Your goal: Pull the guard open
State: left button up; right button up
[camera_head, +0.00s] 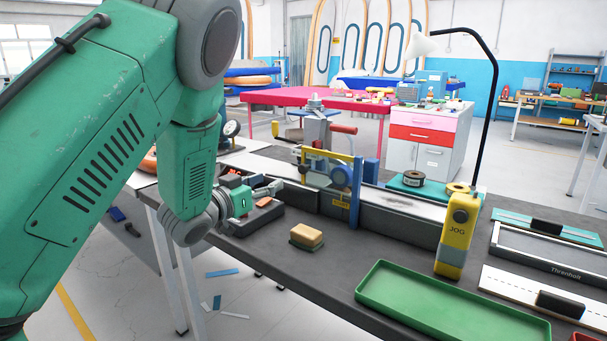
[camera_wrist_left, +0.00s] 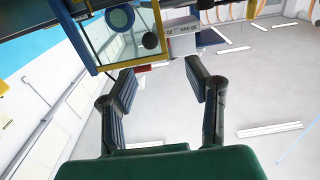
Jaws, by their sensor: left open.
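The guard (camera_head: 333,178) is a yellow-framed clear panel on the machine at the middle of the bench in the head view, with a blue upright at its right side. In the left wrist view the guard (camera_wrist_left: 117,42) fills the upper left, its pane and yellow frame seen from close by. My left gripper (camera_head: 272,188) is to the left of the guard, apart from it. In the left wrist view my left gripper (camera_wrist_left: 161,83) is open with nothing between its fingers, and the guard's lower edge lies just beyond the fingertips. My right gripper is out of view.
A sponge-like block (camera_head: 307,237) lies on the dark bench in front of the machine. A yellow JOG pendant (camera_head: 458,232) stands to the right, behind a green tray (camera_head: 372,292). A black tray (camera_head: 262,222) is under my left gripper. A lamp (camera_head: 487,95) rises at the back right.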

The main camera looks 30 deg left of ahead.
aim_at(303, 170)
pick_arm(q)
jog(key=w+d, duration=0.1)
jog(key=w, duration=0.2)
jog(key=w+d+b, duration=0.1)
jog(key=w, duration=0.2)
jog(key=w+d, duration=0.1)
jog(key=w, duration=0.3)
jog(key=shift+d+r, duration=0.35)
jog(key=shift+d, duration=0.05)
jog(key=shift+w+a, duration=0.15)
jog(key=shift+w, duration=0.15)
jog(key=shift+w+a+f, duration=0.3)
jog(key=shift+w+a, duration=0.1)
jog(key=shift+a, duration=0.1)
jog(key=shift+w+a+f, duration=0.25)
jog(key=shift+w+a, duration=0.1)
jog(key=shift+a, duration=0.15)
jog(key=shift+s+d+r, duration=0.1)
jog(key=shift+d+r, duration=0.15)
jog(key=shift+d, duration=0.05)
jog(key=shift+d+r, duration=0.15)
jog(key=shift+d, duration=0.45)
grip_shut()
jog(key=shift+a, duration=0.15)
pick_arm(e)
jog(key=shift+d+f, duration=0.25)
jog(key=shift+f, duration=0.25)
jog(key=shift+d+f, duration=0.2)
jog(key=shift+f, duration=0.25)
